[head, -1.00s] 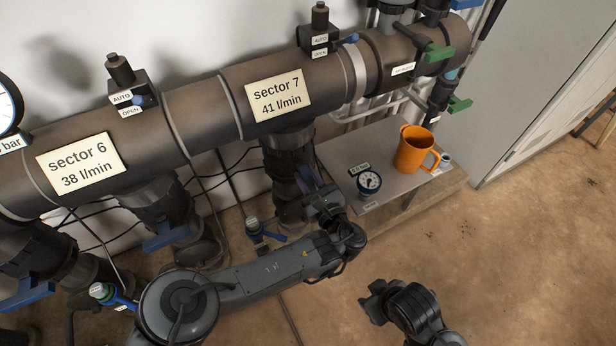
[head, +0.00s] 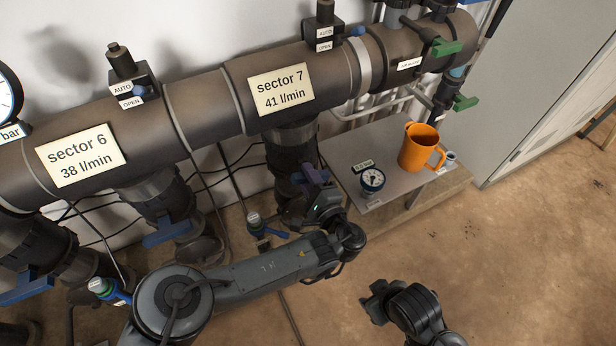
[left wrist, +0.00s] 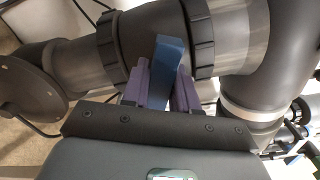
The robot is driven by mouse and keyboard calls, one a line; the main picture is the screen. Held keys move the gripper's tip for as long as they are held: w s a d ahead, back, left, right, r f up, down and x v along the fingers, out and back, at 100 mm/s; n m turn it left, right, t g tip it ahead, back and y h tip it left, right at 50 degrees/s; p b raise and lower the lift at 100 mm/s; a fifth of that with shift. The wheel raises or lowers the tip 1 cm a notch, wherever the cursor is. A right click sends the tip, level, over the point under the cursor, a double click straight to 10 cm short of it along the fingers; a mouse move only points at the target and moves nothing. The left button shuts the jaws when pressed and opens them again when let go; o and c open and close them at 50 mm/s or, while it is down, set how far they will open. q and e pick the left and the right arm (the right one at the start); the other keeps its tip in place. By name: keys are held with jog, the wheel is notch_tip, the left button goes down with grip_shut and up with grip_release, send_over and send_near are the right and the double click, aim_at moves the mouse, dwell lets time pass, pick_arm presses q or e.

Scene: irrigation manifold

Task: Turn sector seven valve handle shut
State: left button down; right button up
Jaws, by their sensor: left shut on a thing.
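The sector seven valve (head: 290,150) hangs under the brown pipe, below the label "sector 7, 41 l/min" (head: 281,90). Its blue handle (left wrist: 168,65) shows in the left wrist view between the purple fingers of my left gripper (left wrist: 163,88), which is shut on it. In the head view my left gripper (head: 314,175) is at the front of this valve and hides most of the handle. My right gripper (head: 368,300) is over the bare floor, away from the pipes; its jaw opening is unclear.
Right of the valve, a low bench (head: 398,172) carries an orange jug (head: 418,148) and a small gauge (head: 372,180). The sector 6 valve handle (head: 166,233) is to the left. A small blue-handled tap (head: 256,225) is close beside my left arm. Floor at right is clear.

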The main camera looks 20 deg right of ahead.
pick_arm(q)
jog(key=n, duration=0.2)
jog(key=n+b, duration=0.1)
jog(key=n, duration=0.1)
jog(key=shift+a+f+n, duration=0.1)
jog(key=shift+f+n, duration=0.3)
pick_arm(e)
jog(key=shift+d+f, duration=0.1)
jog(key=shift+f, duration=0.55)
pick_arm(q)
jog(key=c, duration=1)
grip_release()
jog(key=shift+r, duration=0.1)
pick_arm(e)
jog(key=shift+w, duration=0.1)
pick_arm(q)
jog(key=shift+o, duration=0.2)
jog(key=shift+s, duration=0.1)
